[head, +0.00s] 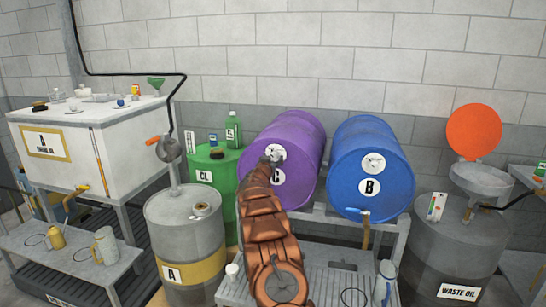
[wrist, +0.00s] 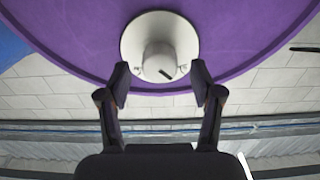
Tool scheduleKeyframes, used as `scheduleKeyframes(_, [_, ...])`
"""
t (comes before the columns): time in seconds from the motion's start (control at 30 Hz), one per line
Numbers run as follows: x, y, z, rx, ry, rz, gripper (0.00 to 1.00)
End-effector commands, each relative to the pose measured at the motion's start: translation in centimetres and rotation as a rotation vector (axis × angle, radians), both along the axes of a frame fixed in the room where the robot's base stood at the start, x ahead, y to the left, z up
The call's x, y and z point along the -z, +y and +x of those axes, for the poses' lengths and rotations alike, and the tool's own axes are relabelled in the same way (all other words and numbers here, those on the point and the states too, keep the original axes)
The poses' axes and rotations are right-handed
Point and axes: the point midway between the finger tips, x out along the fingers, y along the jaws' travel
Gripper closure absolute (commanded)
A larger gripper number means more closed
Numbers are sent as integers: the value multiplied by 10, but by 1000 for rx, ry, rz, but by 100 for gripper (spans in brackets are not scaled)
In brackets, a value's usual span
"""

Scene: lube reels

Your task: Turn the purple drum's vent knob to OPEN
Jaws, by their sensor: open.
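The purple drum (head: 305,135), marked C, lies on its side on a rack in the head view. Its end face (wrist: 70,35) fills the top of the wrist view. The vent knob (wrist: 158,60) is a pale round knob on a white disc (wrist: 130,40), with a dark pointer line slanting on its front. I cannot read any OPEN marking. My gripper (wrist: 160,82) is open, its two fingertips on either side of and just short of the knob, with nothing between them. In the head view my arm covers part of the drum's face, and the white disc (head: 275,153) shows just above it.
A blue drum (head: 370,160), marked B, lies right beside the purple one. A green CL drum (head: 212,175) and grey drum A (head: 185,235) stand left. The waste oil drum (head: 455,250) stands right. A metal bench (head: 330,285) with a pale jug (head: 384,280) is below.

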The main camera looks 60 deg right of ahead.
Motion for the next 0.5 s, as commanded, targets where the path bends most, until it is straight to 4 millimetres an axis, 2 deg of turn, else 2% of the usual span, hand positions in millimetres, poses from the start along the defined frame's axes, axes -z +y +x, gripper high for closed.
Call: scheduleKeyframes(0.5, [-1,-10,4,0,1,-4,35])
